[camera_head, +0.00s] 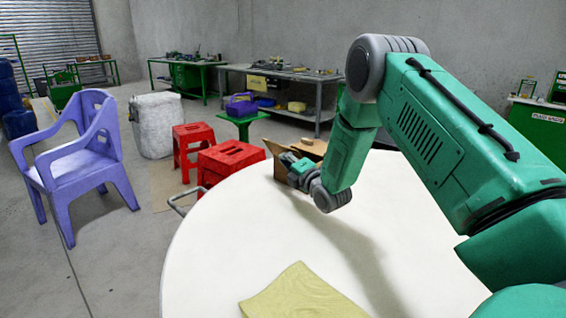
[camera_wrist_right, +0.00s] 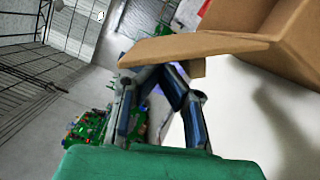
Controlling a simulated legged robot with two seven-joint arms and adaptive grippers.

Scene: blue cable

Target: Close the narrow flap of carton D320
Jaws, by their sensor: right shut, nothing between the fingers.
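The brown cardboard carton (camera_head: 314,147) stands near the far edge of the round white table (camera_head: 225,235), partly hidden behind my right gripper. In the right wrist view the carton (camera_wrist_right: 285,42) is at the upper right, with one flap (camera_wrist_right: 185,48) sticking out to the left. My right gripper (camera_head: 289,160) is at the carton's near left side. In the wrist view its fingers (camera_wrist_right: 160,72) are shut and empty, with their tips close under the flap and partly hidden by it; I cannot tell whether they touch. The carton's label is not readable. My left gripper is out of view.
A yellow cloth (camera_head: 303,293) lies at the table's near edge. Red stools (camera_head: 228,160) and a purple chair (camera_head: 80,160) stand on the floor beyond the table's left side. The table's middle and left are clear. My right arm covers the right side.

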